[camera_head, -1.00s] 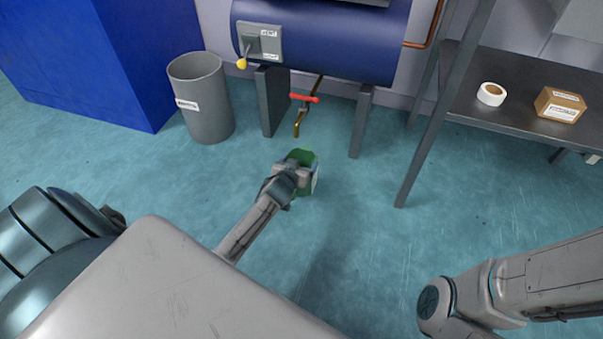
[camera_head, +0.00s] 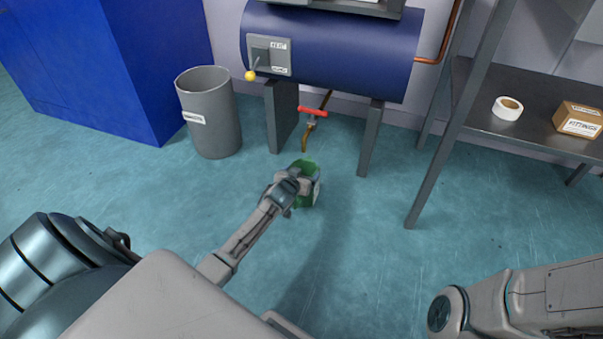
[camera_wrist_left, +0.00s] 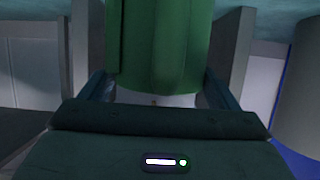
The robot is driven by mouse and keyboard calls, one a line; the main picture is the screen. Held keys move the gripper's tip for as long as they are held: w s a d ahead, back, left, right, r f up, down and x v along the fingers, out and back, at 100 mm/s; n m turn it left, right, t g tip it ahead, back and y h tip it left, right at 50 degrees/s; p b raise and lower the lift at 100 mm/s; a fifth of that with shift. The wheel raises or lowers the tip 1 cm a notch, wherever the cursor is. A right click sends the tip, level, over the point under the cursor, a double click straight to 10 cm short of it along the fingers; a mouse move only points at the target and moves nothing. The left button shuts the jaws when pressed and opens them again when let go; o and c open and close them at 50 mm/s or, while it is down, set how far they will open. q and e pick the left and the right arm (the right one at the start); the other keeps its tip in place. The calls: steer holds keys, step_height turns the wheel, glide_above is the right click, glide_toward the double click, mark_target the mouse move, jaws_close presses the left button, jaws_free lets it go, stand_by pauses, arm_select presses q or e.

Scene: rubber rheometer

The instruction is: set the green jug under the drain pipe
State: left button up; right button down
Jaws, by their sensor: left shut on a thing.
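The green jug (camera_head: 309,171) is in my left gripper (camera_head: 297,184), which is shut on it. In the left wrist view the green jug (camera_wrist_left: 158,45) stands between the two fingers of my left gripper (camera_wrist_left: 157,90). The drain pipe (camera_head: 305,142) is a brass spout with a red handle, below the blue tank. In the head view the jug's top shows just below the spout's end; I cannot tell how far apart they are in depth, or whether the jug touches the floor. My right gripper is out of view; only its arm shows at the lower right.
The blue tank (camera_head: 335,48) stands on dark legs (camera_head: 370,138) either side of the pipe. A grey bin (camera_head: 211,118) is to the left, beside a blue cabinet (camera_head: 150,60). A shelf (camera_head: 480,112) with a tape roll (camera_head: 507,108) and a box (camera_head: 578,120) is at right.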

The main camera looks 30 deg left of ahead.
arm_select(q)
steer(key=shift+w+r, duration=0.15)
steer(key=shift+r, duration=0.1)
steer(key=o, duration=1.7)
steer(key=shift+f, duration=0.25)
steer(key=shift+o, duration=1.2)
steer(key=shift+r, duration=0.1)
steer(key=shift+s, duration=0.2)
